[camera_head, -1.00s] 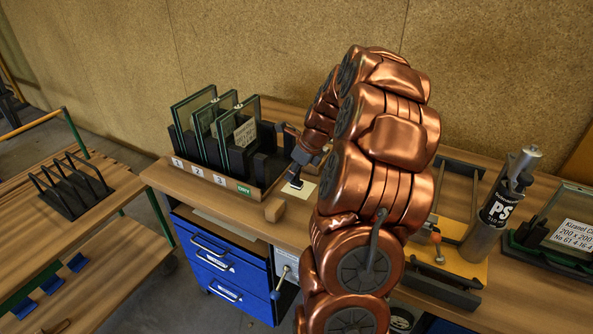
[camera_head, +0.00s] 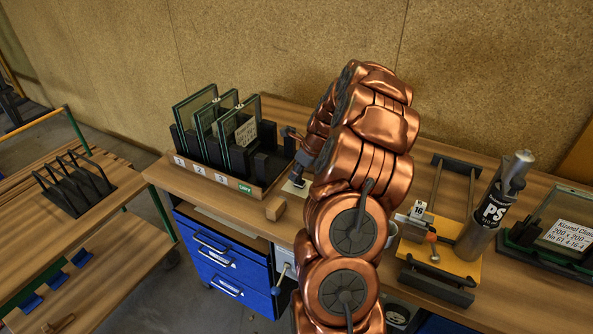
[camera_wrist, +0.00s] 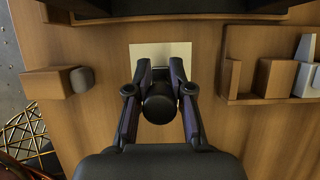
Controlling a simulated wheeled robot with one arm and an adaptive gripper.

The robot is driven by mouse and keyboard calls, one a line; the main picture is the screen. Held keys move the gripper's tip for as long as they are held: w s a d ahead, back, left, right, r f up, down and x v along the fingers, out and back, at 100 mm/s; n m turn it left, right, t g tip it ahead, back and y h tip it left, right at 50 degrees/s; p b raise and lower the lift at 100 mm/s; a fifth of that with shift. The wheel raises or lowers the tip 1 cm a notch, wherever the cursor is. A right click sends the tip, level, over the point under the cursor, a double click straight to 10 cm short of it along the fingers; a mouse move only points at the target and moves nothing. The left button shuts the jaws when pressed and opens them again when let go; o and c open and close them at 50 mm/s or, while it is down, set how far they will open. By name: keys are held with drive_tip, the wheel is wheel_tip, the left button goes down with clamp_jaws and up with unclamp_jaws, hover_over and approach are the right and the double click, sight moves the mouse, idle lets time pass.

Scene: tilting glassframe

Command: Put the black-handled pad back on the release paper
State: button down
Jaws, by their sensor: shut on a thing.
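My gripper (camera_wrist: 158,92) is shut on the black-handled pad; its round black handle (camera_wrist: 160,104) sits between the two fingers in the wrist view. The pale release paper (camera_wrist: 160,52) lies on the wooden bench directly beneath, partly covered by the fingers and handle. In the head view the dark pad (camera_head: 297,181) is over the paper (camera_head: 292,190), to the right of the numbered glass rack. I cannot tell whether the pad touches the paper. My arm hides part of this area.
The rack (camera_head: 256,190) with upright glass panes stands just left. A small wooden block (camera_head: 275,208) sits near the bench's front edge. At right are a yellow board (camera_head: 462,262) with rails, a PS cartridge (camera_head: 492,212) and a labelled glass pane (camera_head: 562,222).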

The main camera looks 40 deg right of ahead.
drive_tip(key=c, duration=1)
unclamp_jaws()
drive_tip(key=shift+f, duration=0.1)
drive_tip(key=shift+c, duration=0.2)
drive_tip(key=b+v, duration=0.4)
drive_tip(key=v, duration=0.7)
drive_tip(key=s+a+r+n+g, duration=0.25)
drive_tip(key=a+n, duration=0.55)
drive_tip(key=a, duration=0.6)
drive_tip(key=s+a+r+n+g, duration=0.1)
drive_tip(key=s+a+n, duration=0.2)
drive_tip(key=a+n, duration=0.75)
drive_tip(key=s+a+f+n+g, duration=0.1)
drive_tip(key=s+a+n, duration=0.6)
drive_tip(key=s, duration=0.3)
drive_tip(key=s+a+f+n+g+h, duration=0.1)
drive_tip(key=s+a+f+n+g, duration=0.1)
drive_tip(key=s+a+n, duration=0.4)
drive_tip(key=s+n, duration=0.1)
drive_tip(key=s, duration=0.4)
drive_tip(key=shift+a+f, duration=0.15)
drive_tip(key=shift+a, duration=0.25)
